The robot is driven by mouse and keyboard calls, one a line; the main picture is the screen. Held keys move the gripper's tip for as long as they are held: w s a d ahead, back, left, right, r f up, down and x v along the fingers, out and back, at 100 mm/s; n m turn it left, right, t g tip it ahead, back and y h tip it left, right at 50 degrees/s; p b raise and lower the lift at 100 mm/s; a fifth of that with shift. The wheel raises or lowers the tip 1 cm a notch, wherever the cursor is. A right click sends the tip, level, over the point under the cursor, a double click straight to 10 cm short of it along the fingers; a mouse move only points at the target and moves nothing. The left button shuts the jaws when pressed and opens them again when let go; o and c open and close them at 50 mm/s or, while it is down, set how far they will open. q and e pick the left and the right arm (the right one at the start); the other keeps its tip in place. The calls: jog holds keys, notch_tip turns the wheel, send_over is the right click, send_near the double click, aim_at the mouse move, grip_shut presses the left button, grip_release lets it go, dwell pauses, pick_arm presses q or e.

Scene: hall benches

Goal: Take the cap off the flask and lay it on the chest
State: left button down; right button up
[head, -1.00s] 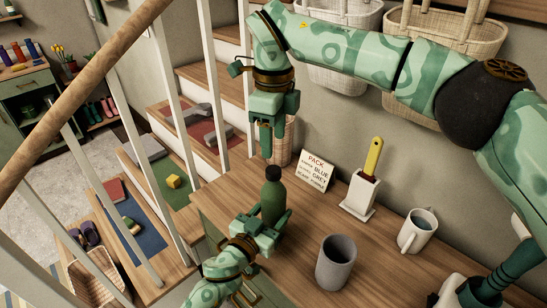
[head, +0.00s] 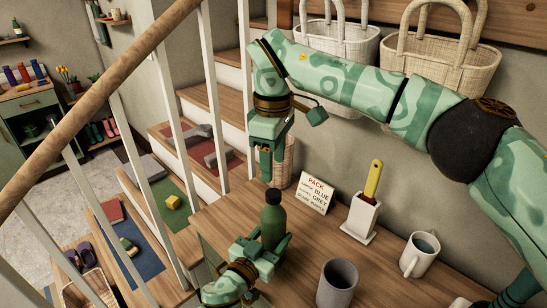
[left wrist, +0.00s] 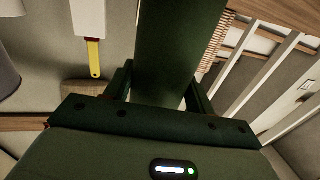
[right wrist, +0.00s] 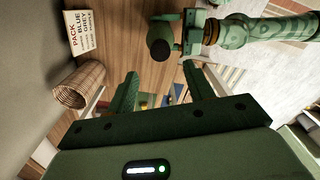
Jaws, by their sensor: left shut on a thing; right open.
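The flask (head: 273,226) is a dark green bottle, upright near the left end of the chest's wooden top (head: 312,237). Its dark cap (head: 272,196) is on its neck. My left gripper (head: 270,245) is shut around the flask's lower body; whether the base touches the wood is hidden. In the left wrist view the flask (left wrist: 167,50) runs up between the fingers. My right gripper (head: 270,172) points down just above the cap, open and empty. In the right wrist view the cap (right wrist: 160,48) lies beyond the open fingers, not between them.
A sign (head: 314,193), a white holder (head: 360,219) with a yellow-handled tool, a white mug (head: 419,254) and a grey cup (head: 337,284) stand to the right on the chest. A white-barred stair railing (head: 215,110) is close on the left. Baskets (head: 440,60) hang behind.

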aim_at(274, 192)
jog(key=m, duration=0.4)
jog(key=shift+f+m, duration=0.3)
jog(key=shift+m, duration=0.1)
notch_tip(274, 192, down, 8)
jog(key=shift+r, duration=0.25)
jog(key=c, duration=1.1)
